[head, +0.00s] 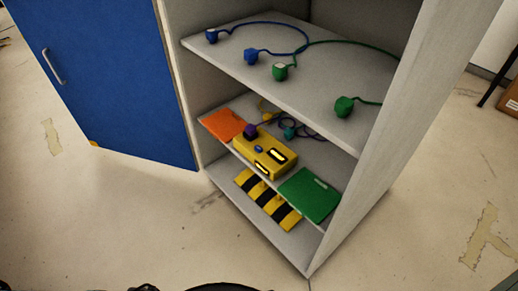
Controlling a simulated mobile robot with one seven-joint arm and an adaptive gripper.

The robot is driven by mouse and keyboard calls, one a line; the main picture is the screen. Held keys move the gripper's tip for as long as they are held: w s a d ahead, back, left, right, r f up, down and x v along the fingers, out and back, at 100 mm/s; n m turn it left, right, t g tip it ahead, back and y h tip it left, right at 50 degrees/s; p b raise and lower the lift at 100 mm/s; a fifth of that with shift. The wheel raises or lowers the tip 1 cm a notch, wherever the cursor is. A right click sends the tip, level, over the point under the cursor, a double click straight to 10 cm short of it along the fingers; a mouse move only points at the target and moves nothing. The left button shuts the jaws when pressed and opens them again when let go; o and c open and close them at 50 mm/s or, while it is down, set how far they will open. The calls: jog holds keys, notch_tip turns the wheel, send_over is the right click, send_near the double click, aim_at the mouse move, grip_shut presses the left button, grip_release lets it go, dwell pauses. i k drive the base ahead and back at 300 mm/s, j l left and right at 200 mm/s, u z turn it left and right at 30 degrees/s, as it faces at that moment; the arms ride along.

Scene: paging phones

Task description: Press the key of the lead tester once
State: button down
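The lead tester, a yellow box (270,164), stands on the middle shelf of an open cabinet, near the front edge. A small blue key (258,149) shows on its top, left of a pale lit window (278,155). A second pale strip (262,168) is on its front. A purple plug (250,130) is at its back left end; I cannot tell whether it is plugged in. My gripper is not recognisable in the head view; only dark parts, likely mine, show at the bottom edge.
A blue door (115,75) stands open at left. The upper shelf (325,95) holds blue and green plugs on leads. An orange flat piece (223,124) and green one (310,195) flank the tester. A yellow-black striped piece (257,191) lies below. The floor in front is clear.

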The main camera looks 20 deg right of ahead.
aim_at(258, 149)
jog(key=z, duration=1.6)
jog(key=i+j, duration=0.25)
jog(key=i, duration=0.2)
